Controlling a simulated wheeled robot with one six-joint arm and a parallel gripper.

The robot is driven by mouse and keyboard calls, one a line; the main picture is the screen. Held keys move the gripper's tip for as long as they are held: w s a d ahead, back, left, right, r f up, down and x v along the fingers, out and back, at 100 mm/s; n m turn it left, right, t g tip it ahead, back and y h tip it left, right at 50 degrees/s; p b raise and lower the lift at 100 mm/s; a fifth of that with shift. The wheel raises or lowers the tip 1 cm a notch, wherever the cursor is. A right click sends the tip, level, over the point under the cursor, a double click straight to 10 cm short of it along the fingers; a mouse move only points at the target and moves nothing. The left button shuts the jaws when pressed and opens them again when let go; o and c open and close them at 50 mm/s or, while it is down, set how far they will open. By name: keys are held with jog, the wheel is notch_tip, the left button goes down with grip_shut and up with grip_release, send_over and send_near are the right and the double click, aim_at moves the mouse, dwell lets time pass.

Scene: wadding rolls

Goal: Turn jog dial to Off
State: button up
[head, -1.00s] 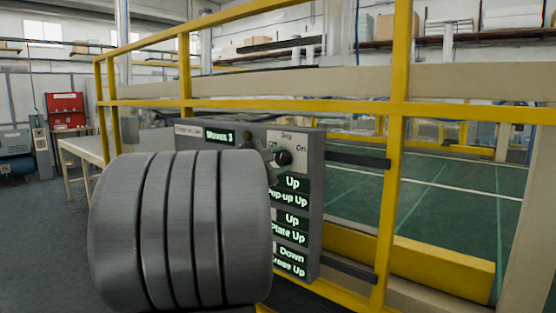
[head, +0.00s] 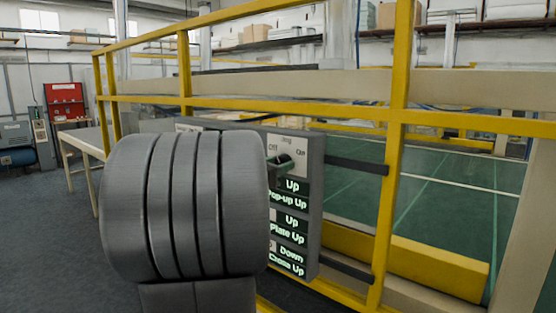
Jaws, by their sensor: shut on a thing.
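The jog dial (head: 286,160) sits near the top of the grey control panel (head: 316,190), under the label "Jog", with "Off" at its left and "On" at its right. My gripper (head: 277,164) is at the dial, and only a small part of it shows past my big grey arm link. It is shut on the dial. The fingertips and the dial's pointer are too small and too covered to make out, so I cannot tell the exact dial setting.
Lit buttons for "Up" and "Down" (head: 291,256) run down the panel below the dial. Yellow railing (head: 398,60) stands around the panel. A pale table (head: 78,138) is at the left, and grey floor (head: 50,240) lies open there. My arm link hides the panel's left part.

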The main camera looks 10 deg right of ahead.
jog(key=shift+n, duration=0.6)
jog(key=shift+p, duration=0.3)
jog(key=o, duration=1)
jog(key=b+v, duration=0.1)
jog(key=v, duration=1.3)
jog(key=shift+w+d, duration=0.1)
jog(key=shift+d, duration=0.15)
jog(key=p+x, duration=0.1)
jog(key=x, duration=1.2)
jog(key=shift+w+d, duration=0.2)
